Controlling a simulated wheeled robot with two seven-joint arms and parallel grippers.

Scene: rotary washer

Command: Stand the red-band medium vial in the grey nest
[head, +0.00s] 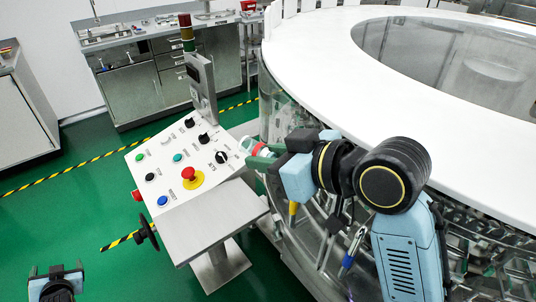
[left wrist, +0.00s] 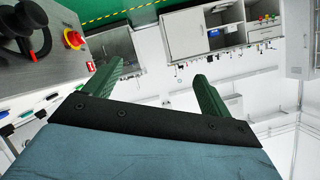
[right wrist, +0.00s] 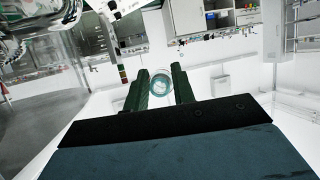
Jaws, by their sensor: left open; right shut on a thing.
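My right gripper (head: 262,158) is shut on a small clear vial (head: 248,146), held above the right edge of the control panel, beside the white rotary table. A trace of red shows on the vial in the head view. In the right wrist view the vial (right wrist: 158,84) shows as a round, clear end between the green fingers of the right gripper (right wrist: 160,88). My left gripper (head: 58,268) is open and empty at the lower left, above the green floor; its spread fingers show in the left wrist view (left wrist: 155,85). I cannot make out the grey nest in any view.
A control panel (head: 170,165) with buttons and a red emergency knob (head: 187,173) stands left of the large white rotary table (head: 310,50). A bare metal shelf (head: 215,220) lies in front of the panel. Steel cabinets (head: 160,75) stand behind. The floor at left is open.

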